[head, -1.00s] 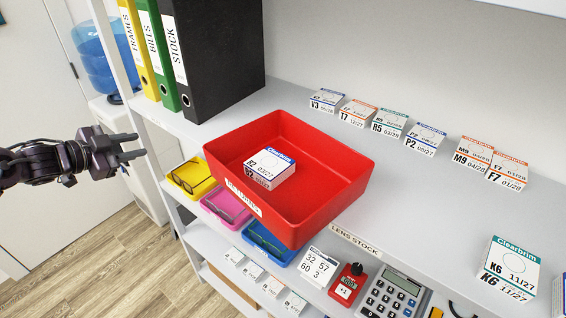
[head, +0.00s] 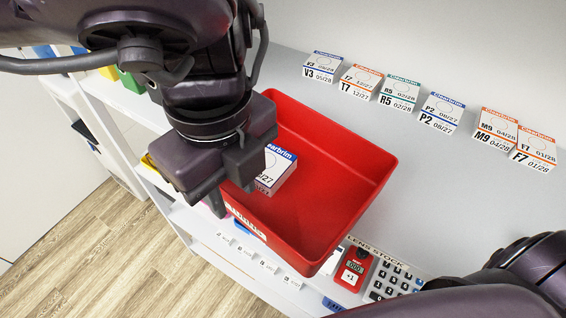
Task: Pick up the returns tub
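The returns tub (head: 338,210) is a red open box with a white label on its front-left wall. It sits askew on the upper shelf, its near corner out past the shelf edge. A small white-and-blue lens box (head: 277,170) lies inside, partly hidden by my gripper. My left gripper (head: 233,198) points down over the tub's left part, fingers apart, one outside the front-left wall and one on the inner side. Contact with the wall cannot be made out. My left arm hides the tub's left corner. My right arm shows at bottom right, its gripper out of view.
Several lens boxes (head: 398,92) stand in a row along the back of the shelf. Below the tub's near corner are a red counter (head: 353,270) and a calculator (head: 392,283). The shelf (head: 440,195) right of the tub is clear.

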